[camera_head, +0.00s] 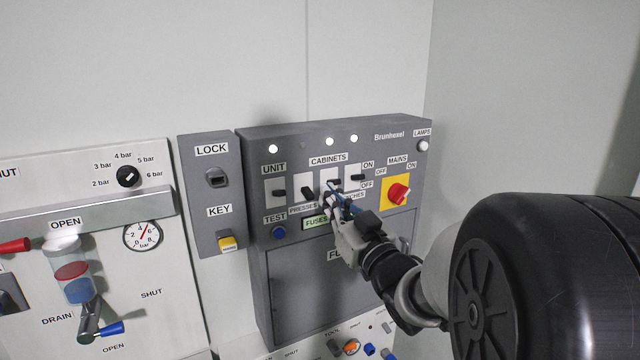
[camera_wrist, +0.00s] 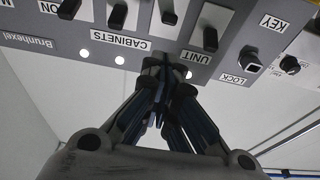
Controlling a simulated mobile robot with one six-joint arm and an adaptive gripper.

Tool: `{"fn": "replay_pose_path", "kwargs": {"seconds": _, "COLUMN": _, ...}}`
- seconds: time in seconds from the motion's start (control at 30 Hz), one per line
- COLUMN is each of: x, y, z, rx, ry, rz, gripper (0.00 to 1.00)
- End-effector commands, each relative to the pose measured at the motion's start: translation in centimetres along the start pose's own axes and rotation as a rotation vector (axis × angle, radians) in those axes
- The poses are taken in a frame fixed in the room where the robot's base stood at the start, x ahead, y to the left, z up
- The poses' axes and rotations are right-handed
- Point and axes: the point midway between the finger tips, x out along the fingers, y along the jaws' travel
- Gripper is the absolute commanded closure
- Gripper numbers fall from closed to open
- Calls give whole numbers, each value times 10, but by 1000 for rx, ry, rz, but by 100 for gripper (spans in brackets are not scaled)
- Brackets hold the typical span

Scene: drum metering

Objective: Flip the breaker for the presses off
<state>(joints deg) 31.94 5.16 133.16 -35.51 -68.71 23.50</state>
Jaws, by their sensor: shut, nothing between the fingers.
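The presses breaker (camera_head: 306,187) is a black lever on a white plate, second from the left in the grey panel's row, with the PRESSES label (camera_head: 301,210) below it. I cannot tell for certain whether its lever is up or down. My gripper (camera_head: 334,196) is shut and empty in front of the panel, just right of the presses breaker in the head view, partly covering the neighbouring breaker and its label. In the upside-down wrist view, the shut fingertips (camera_wrist: 163,68) show near the UNIT and CABINETS labels, below the levers. Contact with a lever cannot be made out.
The UNIT breaker (camera_head: 276,193) is on the left, and another breaker (camera_head: 356,178) beside the ON/OFF labels. The red mains switch (camera_head: 398,193) is to the right, the blue TEST button (camera_head: 279,233) below left. The lock box (camera_head: 214,190) adjoins the panel's left side.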

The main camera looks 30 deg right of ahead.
Motion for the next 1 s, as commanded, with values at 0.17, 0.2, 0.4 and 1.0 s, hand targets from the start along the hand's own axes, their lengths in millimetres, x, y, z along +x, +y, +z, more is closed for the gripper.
{"fn": "replay_pose_path", "kwargs": {"seconds": 0.17, "x": -28, "y": 2, "z": 11, "rx": -1, "ry": 1, "rz": 3, "gripper": 100}}
{"fn": "replay_pose_path", "kwargs": {"seconds": 0.2, "x": -32, "y": 1, "z": 12, "rx": -1, "ry": 0, "rz": 3, "gripper": 100}}
{"fn": "replay_pose_path", "kwargs": {"seconds": 0.4, "x": -41, "y": 0, "z": 16, "rx": -1, "ry": 1, "rz": 0, "gripper": 100}}
{"fn": "replay_pose_path", "kwargs": {"seconds": 1.0, "x": -36, "y": 2, "z": 18, "rx": -24, "ry": -44, "rz": 30, "gripper": 100}}
